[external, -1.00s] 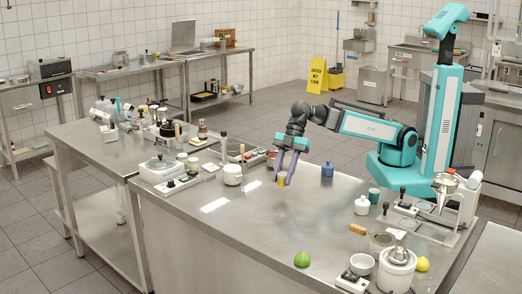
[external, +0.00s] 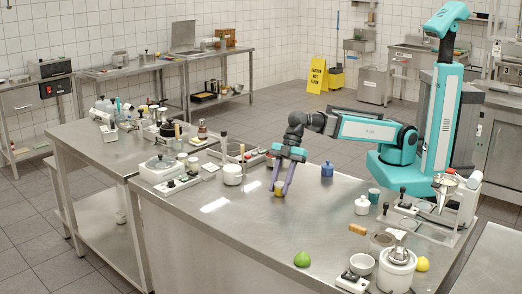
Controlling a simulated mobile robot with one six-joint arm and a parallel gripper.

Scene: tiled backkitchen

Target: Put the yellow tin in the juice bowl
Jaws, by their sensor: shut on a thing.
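The yellow tin (external: 278,189) is a small cylinder over the left middle of the steel table. My gripper (external: 280,190) points down at it, with its purple-grey fingers shut on the tin's sides. Whether the tin still touches the table cannot be told. A white bowl (external: 362,264) stands at the front right, left of a white juicer (external: 397,271). It may be the juice bowl, but no label shows. My gripper is well behind and to the left of this bowl.
A blue jar (external: 327,170) stands right of my gripper. A white lidded pot (external: 361,205) and a teal cup (external: 374,195) stand farther right. A green fruit (external: 302,259) lies near the front edge. The middle of the table (external: 250,225) is clear.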

